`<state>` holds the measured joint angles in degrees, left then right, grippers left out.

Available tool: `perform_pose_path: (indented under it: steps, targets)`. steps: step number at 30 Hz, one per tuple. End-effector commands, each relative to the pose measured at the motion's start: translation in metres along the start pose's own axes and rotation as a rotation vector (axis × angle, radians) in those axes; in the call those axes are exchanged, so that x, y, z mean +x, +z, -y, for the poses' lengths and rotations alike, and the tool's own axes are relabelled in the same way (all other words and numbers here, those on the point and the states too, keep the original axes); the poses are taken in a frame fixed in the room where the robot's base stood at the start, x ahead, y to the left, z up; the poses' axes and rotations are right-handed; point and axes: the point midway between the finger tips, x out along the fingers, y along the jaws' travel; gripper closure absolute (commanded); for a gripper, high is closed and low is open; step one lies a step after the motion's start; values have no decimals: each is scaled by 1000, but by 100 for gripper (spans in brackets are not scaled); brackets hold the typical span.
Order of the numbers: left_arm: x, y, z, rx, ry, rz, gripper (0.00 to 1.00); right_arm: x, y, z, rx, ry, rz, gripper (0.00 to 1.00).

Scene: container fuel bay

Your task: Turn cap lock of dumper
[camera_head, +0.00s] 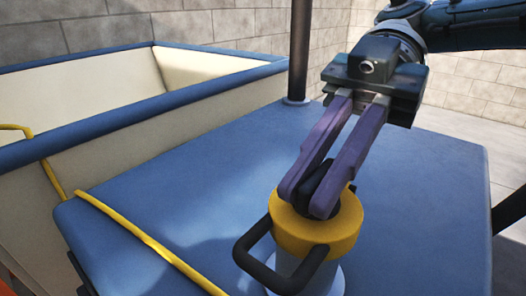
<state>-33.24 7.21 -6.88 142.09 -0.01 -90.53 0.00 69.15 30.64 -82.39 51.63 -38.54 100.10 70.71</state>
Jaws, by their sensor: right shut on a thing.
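The dumper (400,222) has a flat blue top surface in front of me. A fuel neck with a yellow cap (308,232) stands on it, lower right of centre, above a pale cylinder base. A black loop handle (262,262) sticks out from the cap's left front side. A black piece, likely the cap lock (329,186), rises from the cap's middle. My right gripper (305,200) comes down from the upper right, its purple fingers shut on this black piece. The fingers hide most of it. My left gripper is out of view.
A cream open bin with a blue rim (150,112) lies at left. A yellow strip (145,240) runs along the blue top's left part. A dark vertical post (299,50) stands behind. Grey block walls (225,22) close the back.

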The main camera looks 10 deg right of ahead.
Motion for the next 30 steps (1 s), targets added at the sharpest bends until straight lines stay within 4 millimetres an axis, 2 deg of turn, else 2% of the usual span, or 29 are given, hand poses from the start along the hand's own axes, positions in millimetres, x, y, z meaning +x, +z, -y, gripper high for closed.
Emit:
perform_pose_path:
  steps: [12,13,20,30]
  targets:
    - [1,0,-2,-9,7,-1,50,1,-1,0,-5,-10,-3,100]
    - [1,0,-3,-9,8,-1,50,1,-1,0,-5,-10,-3,83]
    - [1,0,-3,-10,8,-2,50,1,-1,0,-4,-8,-2,57]
    - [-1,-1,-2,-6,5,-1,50,0,-2,0,-3,-6,-1,55]
